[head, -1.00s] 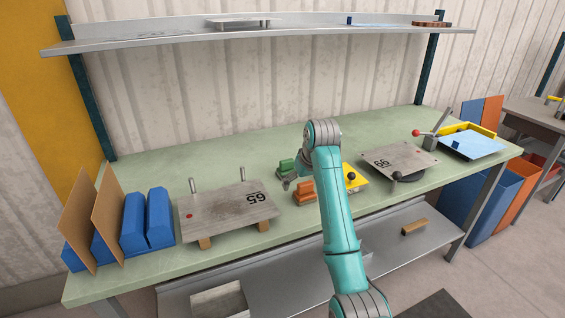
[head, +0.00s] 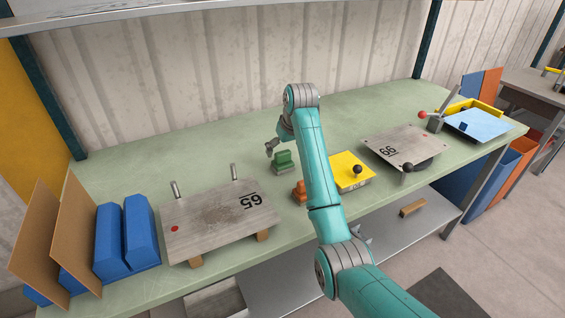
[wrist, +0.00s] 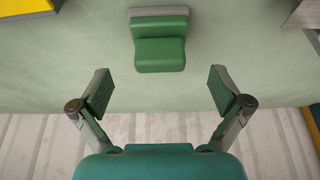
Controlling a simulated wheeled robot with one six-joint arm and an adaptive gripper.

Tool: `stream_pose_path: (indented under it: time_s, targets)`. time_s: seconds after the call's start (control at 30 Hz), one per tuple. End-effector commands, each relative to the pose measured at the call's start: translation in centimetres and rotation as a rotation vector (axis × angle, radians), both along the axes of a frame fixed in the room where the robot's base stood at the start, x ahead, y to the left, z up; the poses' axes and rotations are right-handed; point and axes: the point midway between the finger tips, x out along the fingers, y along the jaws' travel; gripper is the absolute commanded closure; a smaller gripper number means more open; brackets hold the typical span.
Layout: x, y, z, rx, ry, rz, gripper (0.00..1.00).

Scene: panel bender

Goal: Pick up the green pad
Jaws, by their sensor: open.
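The green pad (head: 284,160) stands on the light green bench top, a stepped green block with a grey strip along one edge. In the wrist view the green pad (wrist: 159,48) lies just beyond the fingertips, roughly centred between them. My gripper (wrist: 160,88) is open and empty, its two fingers spread wider than the pad. In the head view my gripper (head: 272,147) is at the back-left of the pad, partly hidden by my own arm. Neither finger appears to touch the pad.
An orange block (head: 299,192) sits in front of the pad, partly behind my arm. A yellow plate with a black knob (head: 353,172) lies to the right. Plate 65 (head: 220,222) is at left and plate 66 (head: 402,147) at right. Bench behind the pad is clear.

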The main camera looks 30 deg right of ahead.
Motion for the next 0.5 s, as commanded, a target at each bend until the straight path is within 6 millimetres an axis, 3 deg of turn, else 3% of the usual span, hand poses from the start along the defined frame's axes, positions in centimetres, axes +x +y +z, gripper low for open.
stream_pose_path:
  time_s: [0.17, 0.5]
  targets:
    - [0.4, 0.0, -1.0, 0.000, 0.001, 0.000, 0.00]
    - [1.9, 0.0, -4.9, 0.000, 0.001, 0.000, 0.00]
